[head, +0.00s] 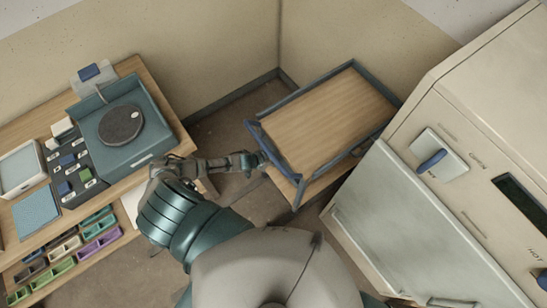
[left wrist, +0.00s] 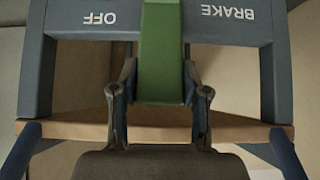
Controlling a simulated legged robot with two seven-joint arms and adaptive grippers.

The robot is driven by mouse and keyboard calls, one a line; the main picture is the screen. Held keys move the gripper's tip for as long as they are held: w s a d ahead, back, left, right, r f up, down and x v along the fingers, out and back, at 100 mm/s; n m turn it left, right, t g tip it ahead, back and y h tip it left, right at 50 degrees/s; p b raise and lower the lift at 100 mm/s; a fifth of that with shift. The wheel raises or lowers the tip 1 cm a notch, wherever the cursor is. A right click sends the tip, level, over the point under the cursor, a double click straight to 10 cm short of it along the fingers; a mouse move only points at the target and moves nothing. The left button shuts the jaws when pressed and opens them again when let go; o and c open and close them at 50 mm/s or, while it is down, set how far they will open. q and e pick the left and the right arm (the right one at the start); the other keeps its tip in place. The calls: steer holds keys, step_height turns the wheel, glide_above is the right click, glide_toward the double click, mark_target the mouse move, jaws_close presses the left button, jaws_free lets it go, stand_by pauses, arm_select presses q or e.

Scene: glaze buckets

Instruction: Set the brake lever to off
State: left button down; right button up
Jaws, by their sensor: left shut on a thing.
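A trolley (head: 330,105) with a wooden top and a blue-grey frame stands right of centre in the head view. Its brake panel (left wrist: 228,22) fills the top of the left wrist view, with OFF at left and BRAKE at right, both upside down. The green brake lever (left wrist: 160,55) lies between the two words, pointing down the picture. My left gripper (left wrist: 160,108) is shut on the lever's lower end, one finger on each side. In the head view my left gripper (head: 252,161) is at the trolley's near left end; the lever cannot be made out there. My right gripper is out of view.
A workbench (head: 130,75) at left holds a turntable (head: 120,125), small blocks and trays. A large cream cabinet (head: 470,110) with a blue-handled switch (head: 432,160) stands close at the trolley's right. Bare floor (head: 230,125) lies between bench and trolley.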

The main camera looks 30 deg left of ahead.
arm_select(q)
steer(key=shift+w+r, duration=0.2)
steer(key=shift+w, duration=0.05)
steer(key=c, duration=1)
jaws_free()
steer(key=o, duration=0.4)
steer(key=shift+o, duration=0.2)
steer(key=shift+f, duration=0.2)
steer(key=shift+s, duration=0.1)
steer(key=v, duration=1.1)
steer(key=shift+a+r, duration=0.25)
steer(key=shift+r, duration=0.1)
steer(key=shift+s, duration=0.1)
